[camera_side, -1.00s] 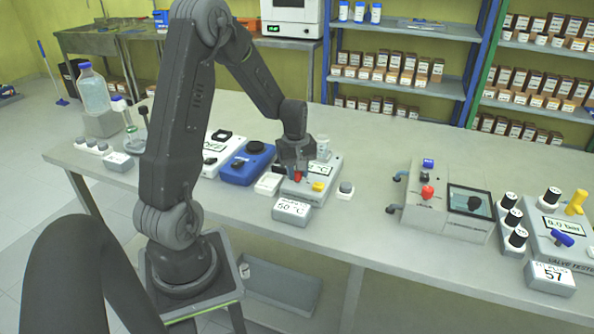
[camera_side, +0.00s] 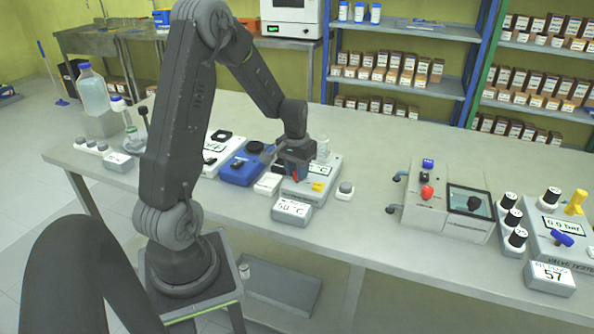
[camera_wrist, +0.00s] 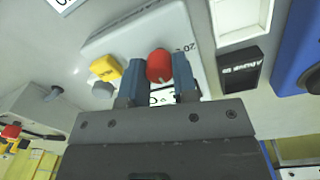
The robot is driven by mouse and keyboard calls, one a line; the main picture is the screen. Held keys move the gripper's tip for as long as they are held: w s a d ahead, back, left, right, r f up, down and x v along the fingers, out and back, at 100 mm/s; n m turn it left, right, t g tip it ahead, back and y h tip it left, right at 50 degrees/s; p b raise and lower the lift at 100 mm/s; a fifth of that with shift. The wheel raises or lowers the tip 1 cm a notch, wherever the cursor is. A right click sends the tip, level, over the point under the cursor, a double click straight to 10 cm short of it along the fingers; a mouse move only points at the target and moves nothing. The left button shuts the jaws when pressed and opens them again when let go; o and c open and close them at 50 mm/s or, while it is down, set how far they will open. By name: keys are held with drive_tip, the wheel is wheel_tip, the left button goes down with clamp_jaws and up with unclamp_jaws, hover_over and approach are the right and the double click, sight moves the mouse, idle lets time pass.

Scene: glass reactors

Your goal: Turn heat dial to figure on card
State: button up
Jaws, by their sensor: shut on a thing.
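The red heat dial (camera_wrist: 159,65) sits between the two fingers of my gripper (camera_wrist: 158,82) in the wrist view. My gripper (camera_side: 296,170) is shut on the dial, and a bit of red (camera_side: 295,175) shows below it in the side view. The dial is on a light grey heater box (camera_side: 325,181) with a yellow knob (camera_side: 317,187), also seen in the wrist view (camera_wrist: 106,68). The box's display is mostly hidden by my gripper, and its figure cannot be read. The card (camera_side: 291,209) in front of the box appears to read 50 °C.
A blue unit (camera_side: 238,172) and a small white tray (camera_side: 268,184) stand left of the heater box. A grey button (camera_side: 345,188) is just right of it. A grey device with a red knob (camera_side: 427,192) stands further right, with free bench between.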

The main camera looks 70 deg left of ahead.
drive_tip(key=m, duration=0.4)
drive_tip(key=shift+m, duration=2)
drive_tip(key=o, duration=0.9)
drive_tip(key=shift+o, duration=0.2)
wheel_tip(320, 180, up, 14)
drive_tip(key=shift+a, duration=0.25)
drive_tip(key=shift+w+d, duration=0.1)
